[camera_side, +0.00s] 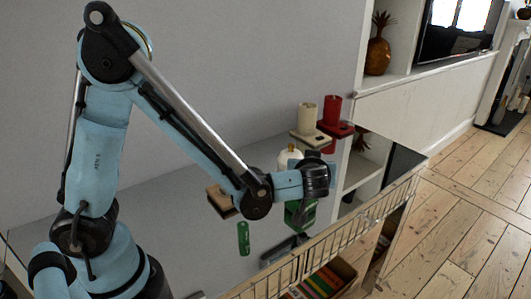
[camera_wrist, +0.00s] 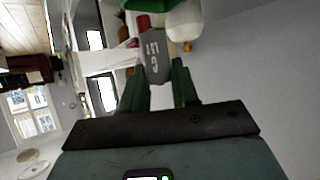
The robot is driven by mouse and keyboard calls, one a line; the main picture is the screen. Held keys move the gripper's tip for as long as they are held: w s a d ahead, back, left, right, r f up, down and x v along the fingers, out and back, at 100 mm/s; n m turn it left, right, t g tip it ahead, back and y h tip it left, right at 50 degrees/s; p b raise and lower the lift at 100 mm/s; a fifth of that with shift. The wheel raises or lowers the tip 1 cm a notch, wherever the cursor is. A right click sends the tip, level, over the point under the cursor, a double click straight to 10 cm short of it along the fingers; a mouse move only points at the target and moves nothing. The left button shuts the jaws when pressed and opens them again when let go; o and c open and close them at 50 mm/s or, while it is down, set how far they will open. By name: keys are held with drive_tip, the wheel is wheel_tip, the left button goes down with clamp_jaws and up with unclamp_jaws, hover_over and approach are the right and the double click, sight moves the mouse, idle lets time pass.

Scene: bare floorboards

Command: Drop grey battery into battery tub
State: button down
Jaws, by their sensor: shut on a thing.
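In the wrist view a grey battery (camera_wrist: 154,50) with pale lettering sits between the green fingers of my gripper (camera_wrist: 160,72). My gripper is shut on it, and the battery sticks out past the fingertips. No tub can be made out for certain in either view.
A green object (camera_side: 243,238) lies left of my gripper, and a brown block (camera_side: 220,201) lies behind it. A white pot with a yellow knob (camera_side: 289,158), a cream candle (camera_side: 306,115) and a red candle (camera_side: 332,110) stand behind. A wire rail (camera_side: 330,240) edges the front.

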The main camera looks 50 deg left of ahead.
drive_tip(key=c, duration=0.8)
unclamp_jaws()
drive_tip(key=shift+d+r, duration=0.1)
drive_tip(key=v, duration=1.2)
drive_tip(key=s+a+m+h, duration=0.2)
drive_tip(key=a+m+h, duration=0.1)
drive_tip(key=s+a+f+m+g+h, duration=0.1)
drive_tip(key=s+a+m+h, duration=0.1)
drive_tip(key=s+a+m, duration=0.1)
drive_tip(key=s+a+f+m+h, duration=0.1)
drive_tip(key=s+a+m+h, duration=0.1)
drive_tip(key=a+m+h, duration=0.1)
drive_tip(key=shift+s+a+f+h, duration=0.1)
drive_tip(key=shift+s+f+h, duration=0.1)
drive_tip(key=shift+f+h, duration=0.1)
